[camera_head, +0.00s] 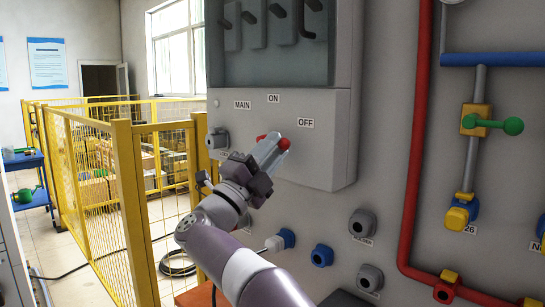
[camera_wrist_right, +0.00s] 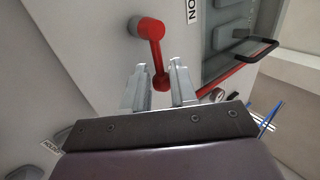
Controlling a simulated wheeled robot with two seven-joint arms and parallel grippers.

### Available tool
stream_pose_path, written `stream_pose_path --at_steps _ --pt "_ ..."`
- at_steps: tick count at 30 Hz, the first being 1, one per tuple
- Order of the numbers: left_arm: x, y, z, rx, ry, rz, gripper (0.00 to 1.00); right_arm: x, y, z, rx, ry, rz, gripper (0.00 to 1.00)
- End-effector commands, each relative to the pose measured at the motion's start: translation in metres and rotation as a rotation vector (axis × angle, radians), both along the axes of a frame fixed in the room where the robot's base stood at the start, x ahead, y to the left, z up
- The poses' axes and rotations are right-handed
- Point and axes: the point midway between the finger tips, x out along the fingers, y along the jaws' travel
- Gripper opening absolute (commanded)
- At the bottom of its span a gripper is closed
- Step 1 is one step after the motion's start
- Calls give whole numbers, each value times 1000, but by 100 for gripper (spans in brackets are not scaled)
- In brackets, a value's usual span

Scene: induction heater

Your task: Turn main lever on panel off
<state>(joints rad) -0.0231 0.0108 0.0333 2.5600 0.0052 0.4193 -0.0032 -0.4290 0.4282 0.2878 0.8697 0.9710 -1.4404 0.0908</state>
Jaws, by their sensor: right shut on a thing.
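The red main lever (camera_head: 284,143) sits on the grey panel box below the ON label (camera_head: 273,98) and left of the OFF label (camera_head: 306,123). My right gripper (camera_head: 272,148) is at the lever, and its fingers hide much of it. In the right wrist view, the lever (camera_wrist_right: 152,32) runs from its pivot to a handle end between the two fingers of my right gripper (camera_wrist_right: 161,78), which is shut on it. Which label the lever points to is hard to tell. My left gripper is out of view.
Sockets (camera_head: 322,255) and a red pipe (camera_head: 416,150) are below and right. A yellow fence (camera_head: 122,180) stands at left. A black handle (camera_wrist_right: 262,50) shows in the wrist view.

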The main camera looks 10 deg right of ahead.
Motion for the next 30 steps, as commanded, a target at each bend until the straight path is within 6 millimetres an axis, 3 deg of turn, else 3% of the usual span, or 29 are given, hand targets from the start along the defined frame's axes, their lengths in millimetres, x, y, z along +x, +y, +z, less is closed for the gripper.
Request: stream_pose_path --at_steps 17,18,20,30 --pt "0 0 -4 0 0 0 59 1 0 -8 21 -17 -6 0" --pt "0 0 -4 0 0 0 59 1 0 -8 20 -16 -5 37" --pt "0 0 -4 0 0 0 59 1 0 -7 21 -17 -5 52" --pt "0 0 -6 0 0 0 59 -1 4 -8 18 -20 -2 52"
